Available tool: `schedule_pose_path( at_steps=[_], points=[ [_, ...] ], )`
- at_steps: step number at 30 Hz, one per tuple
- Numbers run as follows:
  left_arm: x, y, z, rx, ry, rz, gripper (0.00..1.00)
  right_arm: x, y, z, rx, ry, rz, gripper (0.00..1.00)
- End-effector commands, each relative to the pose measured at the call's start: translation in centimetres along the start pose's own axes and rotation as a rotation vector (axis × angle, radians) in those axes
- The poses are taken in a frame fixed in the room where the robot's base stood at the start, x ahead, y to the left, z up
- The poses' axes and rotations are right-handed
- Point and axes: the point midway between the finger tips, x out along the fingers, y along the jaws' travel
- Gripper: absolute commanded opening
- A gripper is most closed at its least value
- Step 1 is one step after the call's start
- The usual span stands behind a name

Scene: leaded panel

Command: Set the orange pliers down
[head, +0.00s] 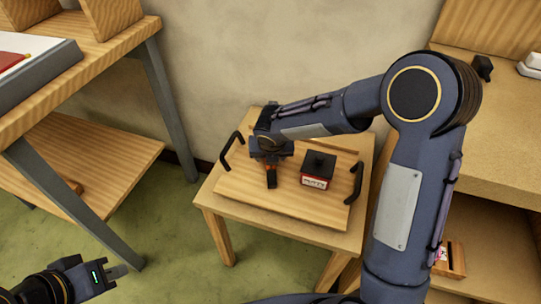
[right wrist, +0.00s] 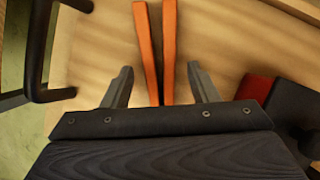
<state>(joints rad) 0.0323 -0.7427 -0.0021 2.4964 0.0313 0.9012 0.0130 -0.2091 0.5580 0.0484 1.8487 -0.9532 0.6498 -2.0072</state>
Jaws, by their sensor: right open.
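The orange pliers (right wrist: 148,50) show in the right wrist view as two orange handles, lying on or just above a pale wooden surface. My right gripper (right wrist: 159,68) is open, with one grey finger on each side of the handles and a visible gap to each. The pliers' far end is out of that view. In the head view my right gripper is over the wooden tray (head: 290,207), and only a little orange shows beneath it. My left gripper (head: 118,271) is at the lower left, over the floor, away from the tray; its finger opening is unclear.
The tray has two black handles and sits on a small wooden table (head: 225,229). A red and white box with a black top (head: 316,171) stands on it, right of my right gripper. A workbench (head: 110,65) is at left, a wooden shelf unit (head: 505,145) at right.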

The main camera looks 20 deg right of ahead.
Motion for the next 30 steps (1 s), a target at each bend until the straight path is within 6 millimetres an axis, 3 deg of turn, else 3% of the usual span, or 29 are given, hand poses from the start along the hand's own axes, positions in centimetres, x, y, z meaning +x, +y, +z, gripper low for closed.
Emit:
schedule_pose_path(
  at_steps=[12,18,24,28,30],
  points=[
    [-2.8,1.3,-1.4,0.000,0.000,0.000,0.00,-8.8,0.0,0.2,-0.001,-0.003,0.002,0.54],
    [-3.4,1.6,-1.7,0.000,0.000,0.000,0.00,-11.2,0.0,0.1,-0.001,-0.001,0.000,0.54],
    [-3.5,1.6,-1.7,0.000,0.000,0.000,0.00,-11.7,0.0,0.0,0.003,-0.001,0.001,0.54],
    [-3.4,1.6,-1.7,0.000,0.000,0.000,0.00,-12.8,-1.7,-0.5,0.168,0.008,0.004,0.54],
    [-3.4,1.6,-1.7,0.000,0.000,0.000,0.00,-14.3,-3.7,-1.4,0.400,0.023,0.010,0.54]
  ],
)
